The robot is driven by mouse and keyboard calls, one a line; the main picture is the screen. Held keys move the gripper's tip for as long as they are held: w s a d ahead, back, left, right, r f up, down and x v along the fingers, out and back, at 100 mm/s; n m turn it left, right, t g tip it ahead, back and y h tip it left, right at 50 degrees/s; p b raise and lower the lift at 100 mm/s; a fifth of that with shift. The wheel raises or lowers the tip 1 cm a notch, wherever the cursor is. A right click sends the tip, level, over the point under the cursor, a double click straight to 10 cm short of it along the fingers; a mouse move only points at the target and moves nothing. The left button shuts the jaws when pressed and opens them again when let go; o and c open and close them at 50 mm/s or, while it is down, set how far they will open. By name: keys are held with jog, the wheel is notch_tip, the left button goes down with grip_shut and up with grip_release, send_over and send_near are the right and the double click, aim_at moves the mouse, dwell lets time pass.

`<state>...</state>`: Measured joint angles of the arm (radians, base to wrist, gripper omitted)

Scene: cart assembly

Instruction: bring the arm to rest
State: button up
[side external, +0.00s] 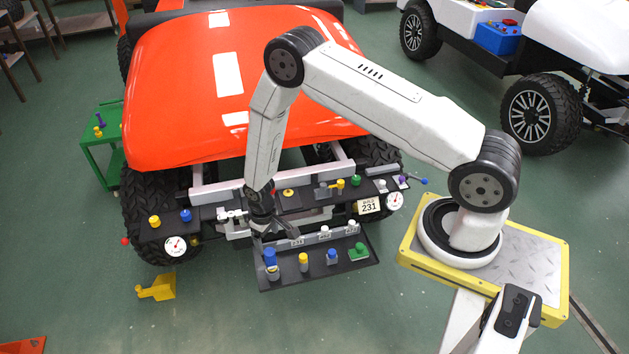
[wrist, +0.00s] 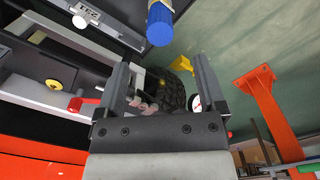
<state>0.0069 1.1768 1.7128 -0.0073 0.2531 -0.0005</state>
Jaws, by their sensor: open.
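My gripper (side external: 268,225) points down at the front of the orange-red cart (side external: 190,85), above the gap between its front panel (side external: 213,214) and the dark parts tray (side external: 345,270). In the wrist view the two fingers of my gripper (wrist: 162,72) stand wide apart. I see nothing held between them; a tyre (wrist: 178,92) and grey parts show beyond. A blue cylinder (wrist: 160,24) is just past the fingertips in the wrist view. In the side view a blue peg (side external: 270,257) stands at the tray's left end, close to my gripper.
Gauges (side external: 176,246) and knobs line the front panel. A yellow bracket (side external: 157,288) lies on the floor. A white cart (side external: 560,40) stands behind right. Floor in front is mostly clear.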

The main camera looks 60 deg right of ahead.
jog(key=s+r+t, duration=0.1)
jog(key=s+r, duration=0.2)
jog(key=r, duration=0.8)
jog(key=s+r+t, duration=0.1)
jog(key=s+r, duration=0.2)
jog(key=r, duration=0.8)
jog(key=s+r, duration=0.6)
jog(key=s, duration=0.1)
jog(key=shift+s+a+t, duration=0.15)
jog(key=shift+s+t, duration=0.15)
